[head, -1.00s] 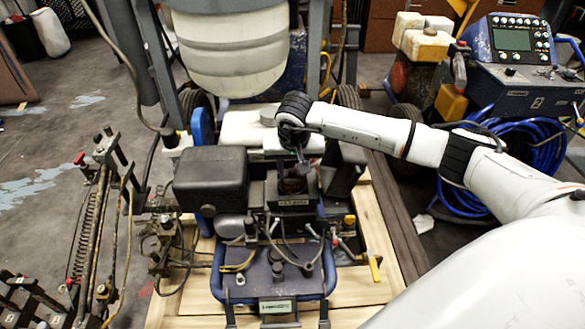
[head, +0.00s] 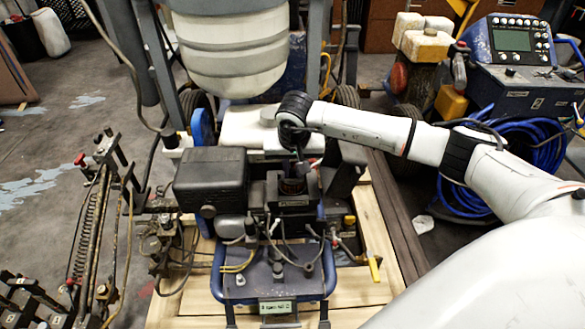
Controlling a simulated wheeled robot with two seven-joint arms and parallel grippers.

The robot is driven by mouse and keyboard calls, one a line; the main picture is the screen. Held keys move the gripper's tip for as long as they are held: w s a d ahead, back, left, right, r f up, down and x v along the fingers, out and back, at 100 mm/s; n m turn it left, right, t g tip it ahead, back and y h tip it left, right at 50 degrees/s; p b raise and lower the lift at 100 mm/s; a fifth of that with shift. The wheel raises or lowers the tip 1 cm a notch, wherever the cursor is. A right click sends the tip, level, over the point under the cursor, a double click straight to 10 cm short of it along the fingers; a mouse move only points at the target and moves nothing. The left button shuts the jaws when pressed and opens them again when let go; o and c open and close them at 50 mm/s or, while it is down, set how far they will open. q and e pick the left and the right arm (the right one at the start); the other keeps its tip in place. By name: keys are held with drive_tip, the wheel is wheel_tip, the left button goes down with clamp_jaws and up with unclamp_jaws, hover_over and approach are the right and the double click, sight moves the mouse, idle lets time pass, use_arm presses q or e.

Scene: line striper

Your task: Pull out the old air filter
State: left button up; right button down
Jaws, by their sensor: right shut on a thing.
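My right gripper (head: 301,168) points down over the engine of the line striper, just right of the black box-shaped housing (head: 211,179). It is shut on a small dark round thing (head: 292,186), which looks like the old air filter. This thing sits at or just above the open black holder (head: 290,201); I cannot tell whether it is still inside. The fingers and the arm's wrist hide part of it. My left gripper is not in view.
A large white tank (head: 230,55) hangs between grey posts behind the engine. Hoses and a spring mechanism (head: 85,240) stand at the left. A blue control unit (head: 515,75) with a coiled blue hose (head: 530,145) stands at the right. The wooden pallet (head: 375,225) lies underneath.

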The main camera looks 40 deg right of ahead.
drive_tip(key=shift+r+p, duration=0.3)
drive_tip(key=shift+r, duration=0.2)
drive_tip(key=shift+r+p, duration=1.25)
drive_tip(key=shift+r, duration=0.55)
